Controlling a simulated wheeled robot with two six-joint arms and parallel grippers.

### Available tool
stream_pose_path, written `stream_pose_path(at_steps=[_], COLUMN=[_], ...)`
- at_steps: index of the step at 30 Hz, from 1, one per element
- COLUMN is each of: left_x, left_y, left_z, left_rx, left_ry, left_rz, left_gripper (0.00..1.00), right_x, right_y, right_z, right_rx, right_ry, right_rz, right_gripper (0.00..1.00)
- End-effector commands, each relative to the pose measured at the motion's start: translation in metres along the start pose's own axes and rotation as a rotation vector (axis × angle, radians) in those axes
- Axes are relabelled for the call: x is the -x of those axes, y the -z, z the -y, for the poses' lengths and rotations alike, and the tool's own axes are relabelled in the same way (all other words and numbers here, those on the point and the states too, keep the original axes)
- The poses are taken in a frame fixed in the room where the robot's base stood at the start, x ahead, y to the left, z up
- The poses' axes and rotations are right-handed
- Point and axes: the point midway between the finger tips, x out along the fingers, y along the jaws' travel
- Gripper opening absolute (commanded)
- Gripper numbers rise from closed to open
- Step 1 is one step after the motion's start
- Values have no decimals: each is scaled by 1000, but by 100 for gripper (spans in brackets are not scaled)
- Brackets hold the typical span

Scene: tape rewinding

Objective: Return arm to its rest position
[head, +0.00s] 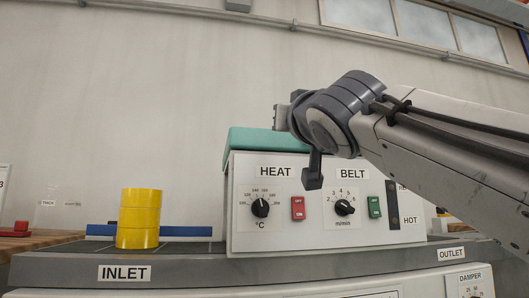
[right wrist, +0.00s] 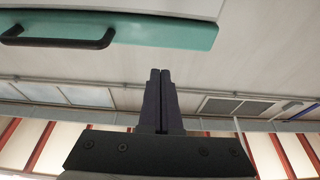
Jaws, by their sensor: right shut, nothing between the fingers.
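My right arm (head: 440,135) comes in from the right in the head view, raised in front of the machine's control panel. Its wrist (head: 340,110) is above the panel, near the teal top (head: 265,142). In the right wrist view my right gripper (right wrist: 160,76) has its two dark fingers together with nothing between them. The teal part (right wrist: 180,36) with a black bar handle (right wrist: 60,42) lies beyond the fingers, apart from them. My left gripper is not in view.
The white control panel (head: 275,220) has HEAT and BELT knobs and switches. A stack of yellow rolls (head: 138,218) stands on the INLET side (head: 60,268). The OUTLET side (head: 450,254) is partly behind my arm. The wall space above the rolls is clear.

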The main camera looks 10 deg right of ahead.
Motion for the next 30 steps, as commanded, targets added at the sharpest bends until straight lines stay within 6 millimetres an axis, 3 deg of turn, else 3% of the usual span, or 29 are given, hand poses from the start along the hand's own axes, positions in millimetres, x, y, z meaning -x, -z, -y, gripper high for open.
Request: stream_pose_path(at_steps=[4, 7, 11, 14, 17, 21, 25, 30], left_x=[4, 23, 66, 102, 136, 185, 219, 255], left_y=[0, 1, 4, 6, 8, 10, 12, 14], left_z=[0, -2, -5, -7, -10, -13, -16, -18], left_rx=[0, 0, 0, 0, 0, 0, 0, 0], left_ry=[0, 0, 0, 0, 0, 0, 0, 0], left_rz=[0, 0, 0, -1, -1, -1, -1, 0], left_gripper=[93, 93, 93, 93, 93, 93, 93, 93], right_x=[-1, -10, -16, 1, 38, 120, 203, 296], right_y=[-3, -20, -79, -139, -194, -255, -284, -291], right_z=[2, 12, 39, 61, 79, 92, 90, 76], right_rx=[2, 9, 37, 73, 116, 182, 231, 271], right_ry=[3, 22, 80, 143, 214, 325, 420, 516], right_rz=[16, 101, 342, 577, 815, 1155, 1423, 1693], right_gripper=[0, 0, 0, 0, 0, 0, 0, 0])
